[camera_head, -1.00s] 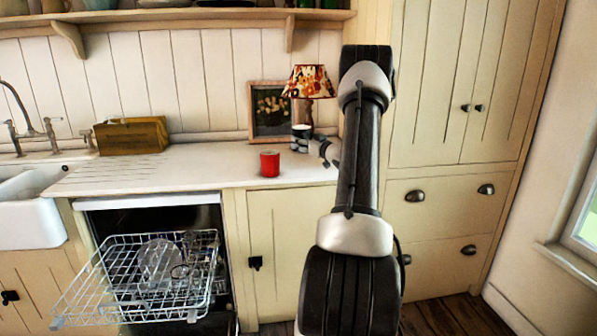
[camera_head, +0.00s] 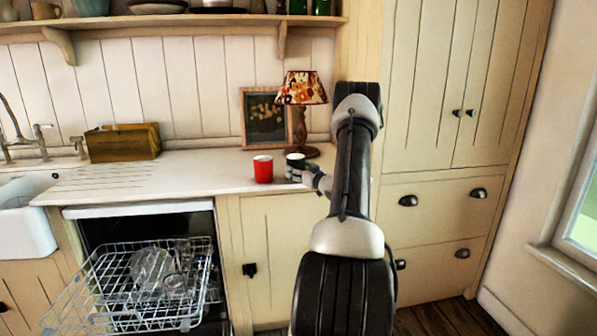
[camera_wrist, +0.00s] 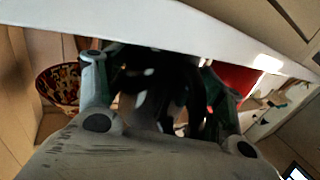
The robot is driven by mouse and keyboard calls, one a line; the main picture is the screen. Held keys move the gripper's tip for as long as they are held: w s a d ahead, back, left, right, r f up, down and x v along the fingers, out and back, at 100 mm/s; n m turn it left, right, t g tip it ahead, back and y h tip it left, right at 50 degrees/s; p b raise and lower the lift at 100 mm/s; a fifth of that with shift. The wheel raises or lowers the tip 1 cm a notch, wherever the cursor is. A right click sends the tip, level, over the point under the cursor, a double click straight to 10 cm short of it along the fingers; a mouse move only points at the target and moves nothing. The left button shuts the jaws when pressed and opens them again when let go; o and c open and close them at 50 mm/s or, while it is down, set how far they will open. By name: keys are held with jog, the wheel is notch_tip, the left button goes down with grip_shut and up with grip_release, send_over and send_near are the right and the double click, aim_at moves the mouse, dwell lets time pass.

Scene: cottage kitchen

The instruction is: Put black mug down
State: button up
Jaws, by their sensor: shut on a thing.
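The black mug (camera_head: 296,158) is dark with a pale top, just right of a red cup-like container (camera_head: 263,169) on the white worktop (camera_head: 180,176). My gripper (camera_head: 296,172) is shut on the mug, its fingers covering most of the lower body. In the wrist view, the dark mug (camera_wrist: 155,85) with white marks fills the space between my two fingers. The mug is low over the worktop; I cannot tell whether its base touches.
A lamp (camera_head: 301,90) with a floral shade and a framed picture (camera_head: 265,118) stand behind the mug. A wooden box (camera_head: 123,142) is farther left. Clear worktop lies left of the red container. An open dishwasher rack (camera_head: 130,285) juts out below.

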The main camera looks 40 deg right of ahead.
jog(key=o, duration=1.3)
jog(key=shift+f, duration=0.1)
jog(key=shift+o, duration=0.2)
